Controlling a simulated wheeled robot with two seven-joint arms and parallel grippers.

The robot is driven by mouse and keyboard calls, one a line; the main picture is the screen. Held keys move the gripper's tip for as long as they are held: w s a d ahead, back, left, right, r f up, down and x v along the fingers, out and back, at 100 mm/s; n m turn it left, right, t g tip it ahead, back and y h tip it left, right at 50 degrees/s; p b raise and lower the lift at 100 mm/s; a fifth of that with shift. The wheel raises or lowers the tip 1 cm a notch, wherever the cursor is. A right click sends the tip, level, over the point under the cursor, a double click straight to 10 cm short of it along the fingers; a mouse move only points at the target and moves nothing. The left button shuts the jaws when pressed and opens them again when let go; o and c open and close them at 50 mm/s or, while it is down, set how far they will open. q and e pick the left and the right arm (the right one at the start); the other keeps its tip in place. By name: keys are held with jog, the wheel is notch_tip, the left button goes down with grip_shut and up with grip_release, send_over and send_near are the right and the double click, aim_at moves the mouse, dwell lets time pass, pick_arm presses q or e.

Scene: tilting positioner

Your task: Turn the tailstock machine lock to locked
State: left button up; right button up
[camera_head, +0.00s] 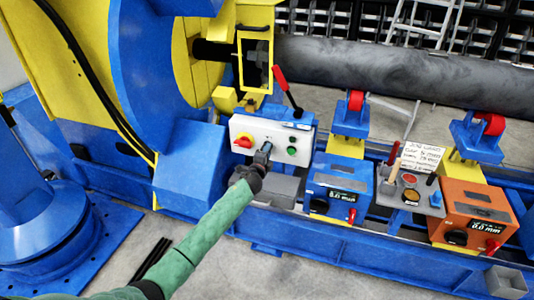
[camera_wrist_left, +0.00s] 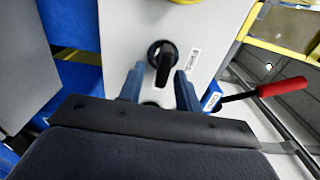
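A white control panel (camera_head: 270,125) sits on the blue machine. It carries a red knob on a yellow plate (camera_head: 243,140) at its left and a green button (camera_head: 291,151) at its right. My left gripper (camera_head: 265,149) is in front of the panel's lower middle. In the left wrist view, a black rotary switch (camera_wrist_left: 162,55) with an upright handle shows on the panel (camera_wrist_left: 115,40). My left gripper (camera_wrist_left: 159,72) is open, its blue fingertips either side of the switch's lower part; contact cannot be told. Which control is the lock is not readable. My right gripper is not in view.
A red-handled lever (camera_head: 283,82) rises behind the panel, and also shows at right in the wrist view (camera_wrist_left: 282,87). A blue box (camera_head: 338,182), a grey button stand (camera_head: 409,195) and an orange box (camera_head: 477,208) stand to the right. A large grey pipe (camera_head: 390,70) lies behind.

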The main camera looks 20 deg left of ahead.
jog(key=shift+w+r, duration=0.1)
jog(key=shift+w, duration=0.15)
